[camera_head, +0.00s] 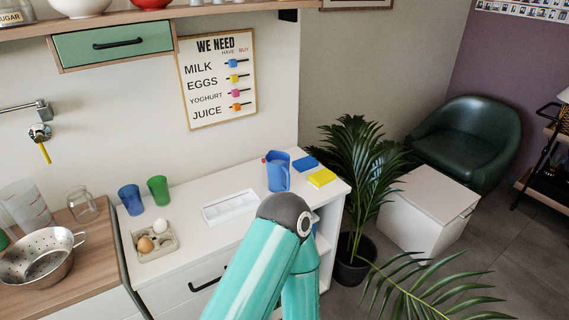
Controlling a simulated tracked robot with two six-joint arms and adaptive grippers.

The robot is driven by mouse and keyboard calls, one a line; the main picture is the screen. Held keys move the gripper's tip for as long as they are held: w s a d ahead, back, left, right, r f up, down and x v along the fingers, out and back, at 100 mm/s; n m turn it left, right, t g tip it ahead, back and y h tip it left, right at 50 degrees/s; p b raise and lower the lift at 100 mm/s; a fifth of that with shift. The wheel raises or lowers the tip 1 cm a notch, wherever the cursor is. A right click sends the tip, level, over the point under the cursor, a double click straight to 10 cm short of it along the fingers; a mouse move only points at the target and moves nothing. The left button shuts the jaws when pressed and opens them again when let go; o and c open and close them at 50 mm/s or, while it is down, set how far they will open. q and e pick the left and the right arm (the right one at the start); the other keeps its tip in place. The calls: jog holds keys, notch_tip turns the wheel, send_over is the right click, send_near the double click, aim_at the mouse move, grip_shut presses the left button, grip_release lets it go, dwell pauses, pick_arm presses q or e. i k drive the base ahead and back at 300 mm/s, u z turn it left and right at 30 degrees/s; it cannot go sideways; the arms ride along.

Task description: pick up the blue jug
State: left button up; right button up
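The blue jug (277,173) stands upright on the white counter (190,200), near its right end and close to the wall. A teal arm link of mine with a dark grey joint rises from the bottom edge, and the joint appears just below the jug in the picture. The jug's body is mostly visible. No gripper fingers show in this view, so neither gripper can be seen near the jug.
Blue and yellow sponges (321,177) lie right of the jug. A white tray (230,207) lies left of it. Further left are a blue cup (131,200), a green cup (159,190), and an egg carton (152,245). A potted plant (355,185) stands beside the counter's right end.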

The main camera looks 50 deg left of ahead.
aim_at(277, 162)
jog(key=u, duration=0.35)
jog(key=i, duration=0.95)
jog(key=u, duration=0.5)
jog(key=k, duration=0.95)
jog(key=u, duration=0.15)
jog(key=i, duration=0.95)
